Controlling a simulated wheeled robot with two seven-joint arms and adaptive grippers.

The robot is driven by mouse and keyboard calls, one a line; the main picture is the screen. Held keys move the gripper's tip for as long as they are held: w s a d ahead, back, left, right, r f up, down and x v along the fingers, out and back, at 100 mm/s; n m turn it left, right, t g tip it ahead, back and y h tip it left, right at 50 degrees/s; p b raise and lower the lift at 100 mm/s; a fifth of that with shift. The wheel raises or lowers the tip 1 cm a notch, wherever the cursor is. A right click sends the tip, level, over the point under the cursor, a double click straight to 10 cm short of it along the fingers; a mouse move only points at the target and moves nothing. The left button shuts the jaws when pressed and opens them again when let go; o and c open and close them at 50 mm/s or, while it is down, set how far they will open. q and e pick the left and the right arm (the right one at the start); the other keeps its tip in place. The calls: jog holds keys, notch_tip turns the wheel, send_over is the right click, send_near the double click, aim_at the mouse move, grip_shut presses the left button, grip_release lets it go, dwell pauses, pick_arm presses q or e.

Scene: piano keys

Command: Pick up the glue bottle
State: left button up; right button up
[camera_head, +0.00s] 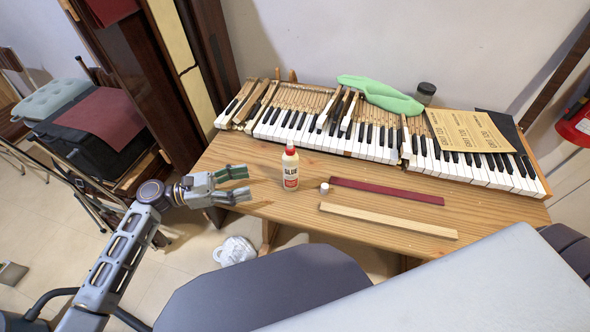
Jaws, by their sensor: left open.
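The glue bottle (290,171) is small and white with a red cap and a dark and red label. It stands upright on the wooden table (250,208), in front of the piano keyboard. My left gripper (248,184) comes in from the left over the table's left edge. Its two fingers are apart and point right toward the bottle, with a gap between the fingertips and the bottle. Nothing shows between the fingers. My right gripper is not in view.
A small white cap (324,188), a dark red strip (388,191) and a pale wood strip (388,221) lie right of the bottle.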

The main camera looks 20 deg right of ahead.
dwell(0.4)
pick_arm(q)
send_near(291, 175)
jog(key=d, duration=0.1)
jog(key=w+d+f, duration=0.1)
jog(key=d+f, duration=0.1)
jog(key=d, duration=0.1)
jog(key=shift+w, duration=0.25)
jog(key=shift+s+d, duration=0.1)
jog(key=shift+d, duration=0.55)
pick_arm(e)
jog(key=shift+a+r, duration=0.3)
pick_arm(q)
jog(key=shift+d, duration=0.45)
jog(key=d, duration=0.2)
jog(key=shift+s+d+b, duration=0.2)
jog(key=shift+d+b, duration=0.15)
jog(key=shift+d, duration=0.05)
jog(key=shift+s+d, duration=0.1)
jog(key=shift+d, duration=0.6)
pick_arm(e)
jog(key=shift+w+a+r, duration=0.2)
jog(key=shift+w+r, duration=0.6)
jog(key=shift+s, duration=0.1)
